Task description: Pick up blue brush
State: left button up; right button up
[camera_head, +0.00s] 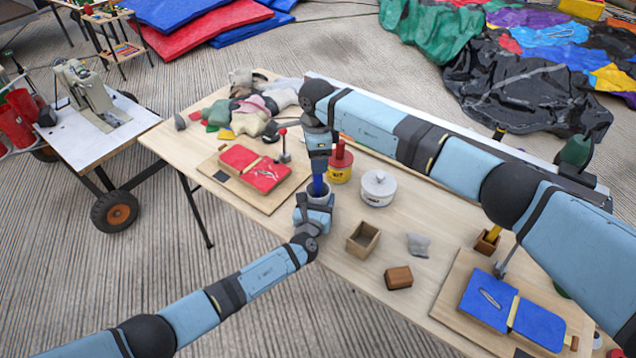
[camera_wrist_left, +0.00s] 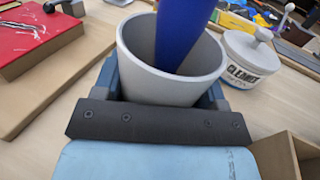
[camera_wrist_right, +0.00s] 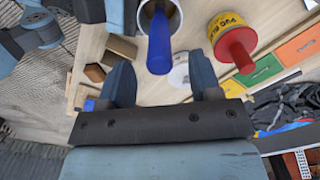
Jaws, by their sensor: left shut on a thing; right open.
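The blue brush (camera_head: 318,184) stands in a grey cup (camera_head: 317,195), handle end up. My left gripper (camera_head: 314,205) is shut on the cup, and the left wrist view shows the cup (camera_wrist_left: 128,80) close up with the brush (camera_wrist_left: 182,35) in it. The brush's lower end is hidden in the cup. My right gripper (camera_head: 319,168) is open just above the cup. In the right wrist view the brush handle (camera_wrist_right: 159,45) lies near the gap between the open fingertips (camera_wrist_right: 163,72); I cannot tell whether they touch it.
A red-lidded yellow can (camera_head: 340,165) and a white cleaner pot (camera_head: 378,190) stand close to the right on the wooden table (camera_head: 330,262). A red pad on a board (camera_head: 262,172) lies left. An open wooden box (camera_head: 362,241) and a wooden block (camera_head: 398,278) are in front.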

notch_tip(320, 180, down, 5)
jog(key=shift+d+r, duration=0.1)
jog(key=shift+r, duration=0.05)
jog(key=c, duration=1)
jog(key=shift+r, duration=0.15)
notch_tip(320, 180, up, 10)
jog(key=shift+f, duration=0.1)
pick_arm(q)
jog(key=o, duration=1.1)
jog(key=shift+c, duration=0.2)
